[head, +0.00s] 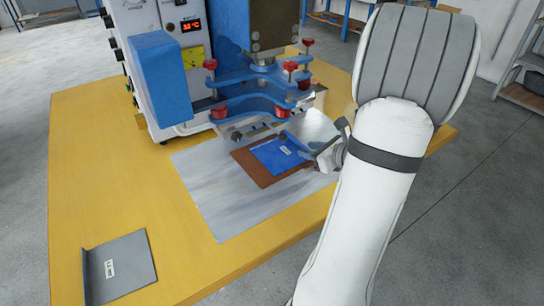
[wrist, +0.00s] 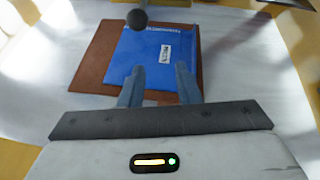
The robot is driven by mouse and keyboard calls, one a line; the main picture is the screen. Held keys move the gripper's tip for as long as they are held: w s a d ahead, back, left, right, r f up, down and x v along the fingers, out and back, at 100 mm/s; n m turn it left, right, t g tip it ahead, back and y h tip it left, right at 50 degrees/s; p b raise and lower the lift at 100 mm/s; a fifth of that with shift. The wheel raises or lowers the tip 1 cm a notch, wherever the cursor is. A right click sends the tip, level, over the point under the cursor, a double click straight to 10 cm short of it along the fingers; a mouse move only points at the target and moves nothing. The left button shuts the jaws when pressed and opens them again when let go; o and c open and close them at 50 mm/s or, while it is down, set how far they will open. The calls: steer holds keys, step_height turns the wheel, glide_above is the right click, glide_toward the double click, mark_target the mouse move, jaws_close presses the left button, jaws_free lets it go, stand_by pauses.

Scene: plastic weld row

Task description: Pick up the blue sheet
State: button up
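The blue sheet (head: 280,156) lies on a brown board on the metal plate, below the machine's blue clamp arms. It carries a small white label. In the wrist view the blue sheet (wrist: 150,55) lies flat on the brown board (wrist: 98,72). My gripper (wrist: 159,68) has its two fingers apart, over the near part of the sheet. Nothing is visibly held between them. I cannot tell whether the fingertips touch the sheet. In the head view my gripper (head: 318,158) is at the sheet's right side, and its fingers are hard to make out.
The welding machine (head: 172,75) with blue arms and red knobs (head: 290,66) stands just behind the sheet. A dark round knob (wrist: 137,18) overhangs the sheet's far edge. A grey sheet (head: 120,268) lies at the yellow table's (head: 100,190) front left. The table's left side is mostly clear.

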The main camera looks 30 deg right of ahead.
steer(key=d+f, duration=0.1)
steer(key=d+f+m+h, duration=0.1)
steer(key=d+m, duration=0.1)
steer(key=shift+s+d+f+t+h+b, duration=0.3)
steer(key=shift+d+f+b, duration=0.05)
steer(key=shift+d+f, duration=0.05)
steer(key=shift+w+d+f+m, duration=0.1)
steer(key=shift+w+f+m, duration=0.25)
steer(key=shift+w, duration=0.45)
steer(key=x, duration=0.3)
steer(key=b+x, duration=0.1)
steer(key=x, duration=0.1)
steer(key=shift+w+d+f, duration=0.1)
steer(key=shift+w+d, duration=0.2)
steer(key=shift+w, duration=0.1)
steer(key=shift+c, duration=0.4)
jaws_close()
